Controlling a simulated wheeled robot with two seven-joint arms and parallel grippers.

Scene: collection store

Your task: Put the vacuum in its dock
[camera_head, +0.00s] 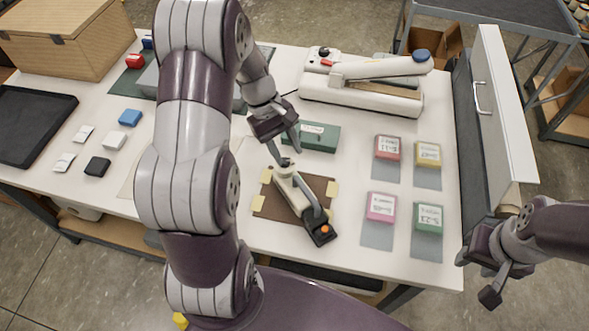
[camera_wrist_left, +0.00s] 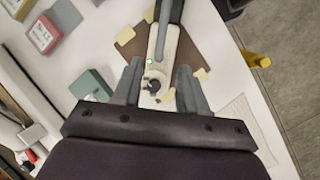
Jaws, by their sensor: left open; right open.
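A small cream hand vacuum (camera_head: 292,193) with a grey handle and a black end with an orange button lies on a brown mat (camera_head: 262,205) with yellow corner pieces. My left gripper (camera_head: 287,152) is open just above the vacuum's far end. In the left wrist view the vacuum's cream end (camera_wrist_left: 160,62) lies between the two open fingers (camera_wrist_left: 158,88), with no visible grip on it. My right gripper (camera_head: 477,278) is open and empty off the table's right front corner. I cannot tell for certain which thing is the dock.
A green box (camera_head: 313,137) stands just behind the vacuum. A long cream device (camera_head: 362,92) lies at the back. A black tray (camera_head: 32,122) lies at left.

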